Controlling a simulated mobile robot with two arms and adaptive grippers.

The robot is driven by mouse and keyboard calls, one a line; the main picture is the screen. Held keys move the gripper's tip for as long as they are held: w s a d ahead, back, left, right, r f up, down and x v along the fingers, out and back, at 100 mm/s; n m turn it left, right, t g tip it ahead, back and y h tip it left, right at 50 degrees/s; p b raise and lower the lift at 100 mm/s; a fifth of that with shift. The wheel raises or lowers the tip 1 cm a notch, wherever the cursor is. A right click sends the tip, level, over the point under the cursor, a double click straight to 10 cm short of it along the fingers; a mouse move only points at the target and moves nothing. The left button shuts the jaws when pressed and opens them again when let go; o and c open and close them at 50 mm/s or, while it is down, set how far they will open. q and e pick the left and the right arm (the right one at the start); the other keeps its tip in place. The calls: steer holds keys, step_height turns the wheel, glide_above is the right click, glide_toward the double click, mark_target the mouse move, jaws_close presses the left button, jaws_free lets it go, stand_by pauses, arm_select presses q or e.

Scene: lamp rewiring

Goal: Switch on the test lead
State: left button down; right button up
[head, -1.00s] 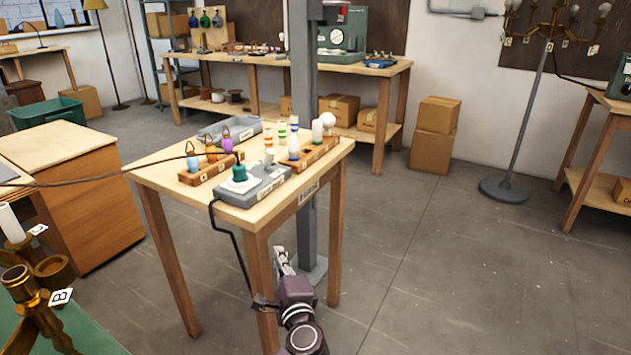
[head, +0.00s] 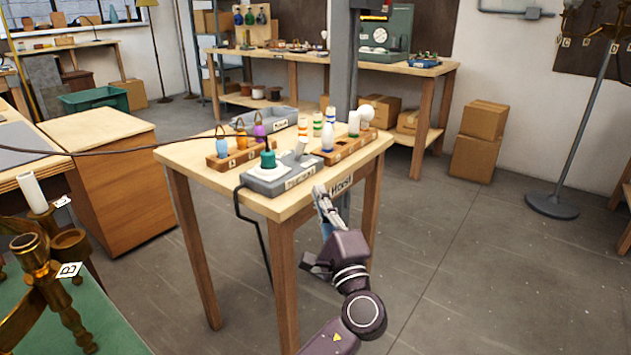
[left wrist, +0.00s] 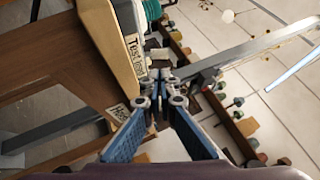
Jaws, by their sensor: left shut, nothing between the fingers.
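The test lead box (head: 262,180) is a grey block near the front corner of the small wooden table. A green plug (head: 268,160) stands on it, and a small grey lever (head: 300,148) sticks up at its right end. In the left wrist view the box (left wrist: 112,50) shows its "Test" label, with part of the green plug (left wrist: 152,9) above. My left gripper (head: 320,192) is shut and empty beside the table's front-right edge, just right of the box and apart from the lever. Its closed fingertips (left wrist: 160,76) show in the left wrist view. My right gripper is out of view.
A black cable runs left from the plug. A brass candelabra (head: 40,285) stands at lower left.

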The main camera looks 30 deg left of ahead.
mark_target(303, 148)
arm_select(q)
steer(key=x, duration=1.1)
steer(key=shift+w+a+r, duration=0.1)
steer(key=shift+w+a, duration=0.05)
steer(key=shift+w+a+r, duration=0.15)
steer(key=shift+w+a, duration=0.2)
steer(key=shift+a, duration=0.05)
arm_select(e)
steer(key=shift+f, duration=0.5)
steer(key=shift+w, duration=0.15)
arm_select(q)
steer(key=shift+w, duration=0.15)
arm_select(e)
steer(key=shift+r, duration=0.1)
